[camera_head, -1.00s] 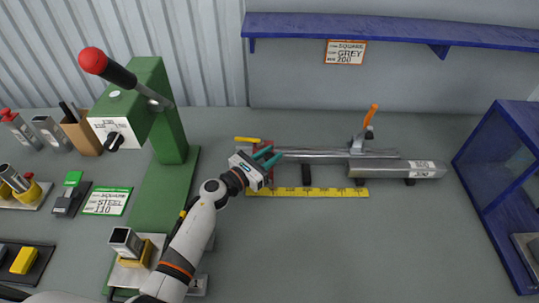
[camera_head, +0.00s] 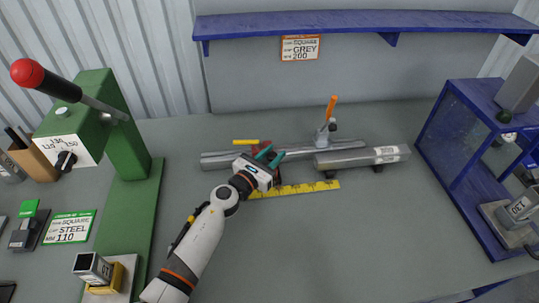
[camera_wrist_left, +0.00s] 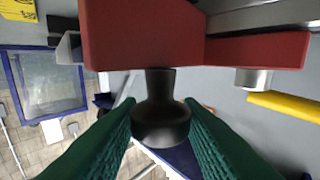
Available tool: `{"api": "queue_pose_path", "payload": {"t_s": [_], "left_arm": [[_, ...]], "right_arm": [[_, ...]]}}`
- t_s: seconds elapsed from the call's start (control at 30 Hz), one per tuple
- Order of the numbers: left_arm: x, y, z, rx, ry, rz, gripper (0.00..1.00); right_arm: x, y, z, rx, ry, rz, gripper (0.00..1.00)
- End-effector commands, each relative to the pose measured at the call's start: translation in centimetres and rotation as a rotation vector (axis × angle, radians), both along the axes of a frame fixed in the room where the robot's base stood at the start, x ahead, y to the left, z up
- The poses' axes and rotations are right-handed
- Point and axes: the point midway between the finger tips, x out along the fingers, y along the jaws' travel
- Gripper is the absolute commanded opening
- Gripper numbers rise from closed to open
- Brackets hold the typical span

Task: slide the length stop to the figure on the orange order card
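The red length stop (camera_head: 265,147) sits on the steel rail above the yellow scale (camera_head: 310,187); a yellow lever (camera_head: 245,142) sticks out on its left. My left gripper (camera_head: 268,157) is at the stop and partly hides it. In the left wrist view the green fingers press on both sides of the stop's black knob (camera_wrist_left: 160,120), below the red block (camera_wrist_left: 140,35). The orange order card (camera_head: 300,48) on the back wall reads SQUARE, GREY, 200. The scale figures are too small to read. My right gripper is not in view.
A grey bar (camera_head: 345,158) lies to the right of the stop, near an orange-handled clamp (camera_head: 331,108). A green lever machine (camera_head: 125,140) stands left, with a green card (camera_head: 70,227) reading SQUARE, STEEL, 110. A blue frame (camera_head: 440,130) stands right.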

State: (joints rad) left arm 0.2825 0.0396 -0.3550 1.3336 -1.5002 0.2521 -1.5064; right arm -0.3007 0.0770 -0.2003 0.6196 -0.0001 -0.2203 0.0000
Motion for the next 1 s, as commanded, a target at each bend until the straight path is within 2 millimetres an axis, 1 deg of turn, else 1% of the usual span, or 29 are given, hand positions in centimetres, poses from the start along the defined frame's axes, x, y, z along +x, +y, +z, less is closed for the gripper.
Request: {"api": "queue_pose_path", "payload": {"t_s": [0.03,0.07,0.1,0.37,0.47,0.57,0.9,1.0], "left_arm": [[0.0,0.0,0.0,0.001,0.001,0.0,0.41],[0.0,0.0,0.0,0.001,0.001,0.0,0.46],[0.0,0.0,0.0,0.001,0.001,0.0,0.49],[-0.1,0.1,0.0,0.0,0.0,0.001,0.49],[-0.6,0.5,-0.1,0.001,0.0,0.001,0.49],[-1.8,1.3,-0.1,0.004,0.001,0.001,0.49],[-7.8,5.2,-0.1,0.003,0.001,-0.001,0.49],[-8.9,6.0,-0.2,0.002,0.001,0.0,0.49]], "right_arm": [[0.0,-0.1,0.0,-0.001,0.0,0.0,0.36],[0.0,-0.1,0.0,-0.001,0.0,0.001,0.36],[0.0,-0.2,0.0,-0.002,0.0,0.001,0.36],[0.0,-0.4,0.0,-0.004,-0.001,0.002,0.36],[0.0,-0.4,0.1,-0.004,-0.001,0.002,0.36],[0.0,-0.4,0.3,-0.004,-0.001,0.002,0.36],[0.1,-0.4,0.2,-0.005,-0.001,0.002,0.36],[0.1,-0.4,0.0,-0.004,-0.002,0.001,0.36]]}}
